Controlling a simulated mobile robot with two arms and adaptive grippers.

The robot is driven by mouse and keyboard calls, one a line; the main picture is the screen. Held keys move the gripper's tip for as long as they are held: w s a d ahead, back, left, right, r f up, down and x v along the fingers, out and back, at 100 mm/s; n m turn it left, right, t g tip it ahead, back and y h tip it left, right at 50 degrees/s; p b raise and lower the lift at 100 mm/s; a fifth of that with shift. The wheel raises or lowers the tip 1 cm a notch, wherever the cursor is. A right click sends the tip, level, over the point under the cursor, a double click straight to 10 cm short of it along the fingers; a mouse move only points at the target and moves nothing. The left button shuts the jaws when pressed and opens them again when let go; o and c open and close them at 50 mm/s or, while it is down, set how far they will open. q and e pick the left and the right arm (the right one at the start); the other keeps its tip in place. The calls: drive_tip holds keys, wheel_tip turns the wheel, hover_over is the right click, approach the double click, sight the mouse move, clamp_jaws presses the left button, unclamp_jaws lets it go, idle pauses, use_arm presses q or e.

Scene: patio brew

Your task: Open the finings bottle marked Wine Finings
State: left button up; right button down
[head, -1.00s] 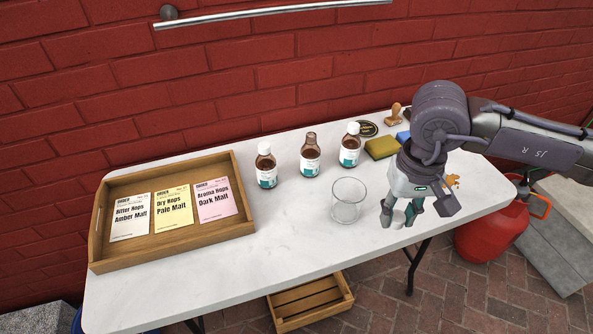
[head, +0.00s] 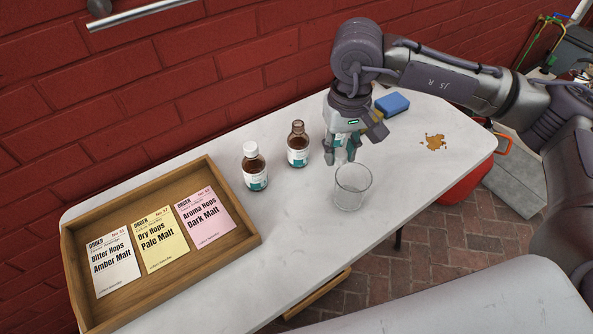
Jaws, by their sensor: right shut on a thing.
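Brown bottles with white and teal labels stand in a row on the white table; the print is too small to read, so I cannot tell which says Wine Finings. The left bottle (head: 255,170) has a white cap. The middle bottle (head: 298,148) has no cap. My right gripper (head: 343,153) points down over the rightmost bottle (head: 341,156) and is shut on it. My fingers hide most of that bottle, and I cannot tell whether they hold its cap or its body. My left gripper is not in view.
An empty clear glass (head: 352,188) stands just in front of my right gripper. A wooden tray (head: 236,246) with order cards is at the left. A blue sponge (head: 392,104) lies behind the gripper. A brown spill (head: 434,142) marks the right side of the table (head: 290,225).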

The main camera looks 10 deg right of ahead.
drive_tip(key=shift+w+d+f+m, duration=0.6)
drive_tip(key=shift+w+d+f, duration=0.55)
drive_tip(key=shift+w+f, duration=0.6)
drive_tip(key=p, duration=0.3)
hover_over(290, 181)
wheel_tip(290, 181, down, 7)
drive_tip(key=shift+f, duration=0.2)
wheel_tip(290, 181, down, 3)
drive_tip(key=shift+f+p, duration=0.2)
drive_tip(key=shift+p, duration=0.2)
drive_tip(key=shift+f, duration=0.15)
